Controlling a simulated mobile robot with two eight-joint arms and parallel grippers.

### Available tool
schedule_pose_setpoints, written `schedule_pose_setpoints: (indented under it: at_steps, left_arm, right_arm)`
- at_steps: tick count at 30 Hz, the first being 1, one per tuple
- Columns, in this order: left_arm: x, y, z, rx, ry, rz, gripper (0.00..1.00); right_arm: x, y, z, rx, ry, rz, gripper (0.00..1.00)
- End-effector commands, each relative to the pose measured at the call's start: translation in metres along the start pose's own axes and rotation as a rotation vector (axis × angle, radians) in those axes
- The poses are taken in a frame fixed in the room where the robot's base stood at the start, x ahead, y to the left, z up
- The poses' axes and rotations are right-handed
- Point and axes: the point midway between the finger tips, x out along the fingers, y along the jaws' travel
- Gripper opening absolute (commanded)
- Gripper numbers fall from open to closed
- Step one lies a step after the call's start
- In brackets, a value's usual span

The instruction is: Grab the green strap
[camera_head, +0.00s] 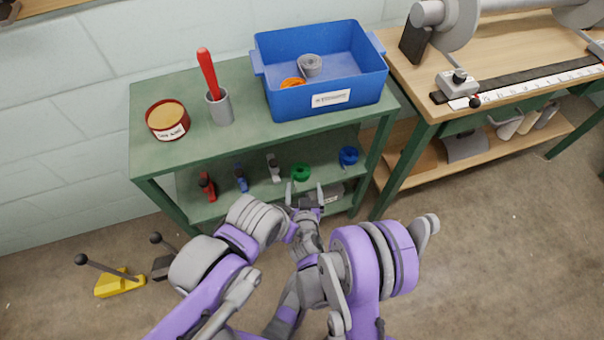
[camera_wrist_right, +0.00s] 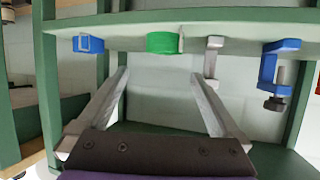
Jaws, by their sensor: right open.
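The green strap (camera_head: 301,172) is a small roll on the lower shelf of the green rack, between a grey clamp (camera_head: 273,168) and a blue strap (camera_head: 349,156). My right gripper (camera_head: 305,190) is open and empty, just in front of the green strap. In the right wrist view, which looks upside down, the green strap (camera_wrist_right: 162,42) lies beyond the open fingertips (camera_wrist_right: 160,76), roughly between them in line. The fingers do not appear to touch it. My left gripper does not show clearly in either view.
A red clamp (camera_head: 207,187) and a blue clamp (camera_head: 240,177) stand left on the same shelf. The rack's top (camera_head: 225,145) lies above, with a blue bin (camera_head: 290,105), a tin (camera_head: 168,120) and a grey cup (camera_head: 219,107). A wooden bench (camera_head: 420,92) stands right.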

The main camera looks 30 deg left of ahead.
Motion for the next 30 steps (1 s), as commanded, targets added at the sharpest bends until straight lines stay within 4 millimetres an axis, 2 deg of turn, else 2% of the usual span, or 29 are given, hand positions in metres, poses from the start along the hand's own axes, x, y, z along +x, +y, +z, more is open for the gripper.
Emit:
schedule_pose_setpoints:
  at_steps: [1, 3, 15, 18, 26, 30]
  left_arm:
    - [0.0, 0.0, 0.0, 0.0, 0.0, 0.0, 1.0]
    - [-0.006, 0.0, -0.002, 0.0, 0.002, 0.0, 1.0]
    - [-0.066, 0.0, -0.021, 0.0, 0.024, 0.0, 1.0]
    - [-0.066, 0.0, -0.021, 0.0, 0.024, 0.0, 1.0]
    - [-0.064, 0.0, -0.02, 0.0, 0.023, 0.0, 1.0]
    - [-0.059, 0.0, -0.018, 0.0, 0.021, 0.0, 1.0]
  right_arm:
    - [0.002, -0.008, 0.002, -0.022, 0.005, -0.011, 1.0]
    - [0.004, -0.011, 0.0, -0.036, 0.008, -0.014, 1.0]
    - [0.03, -0.009, -0.003, -0.036, 0.009, -0.012, 1.0]
    - [0.047, -0.01, 0.0, -0.034, 0.007, -0.012, 1.0]
    - [0.068, -0.008, 0.004, -0.033, 0.006, -0.011, 1.0]
    - [0.09, -0.005, 0.01, -0.033, 0.005, -0.011, 1.0]
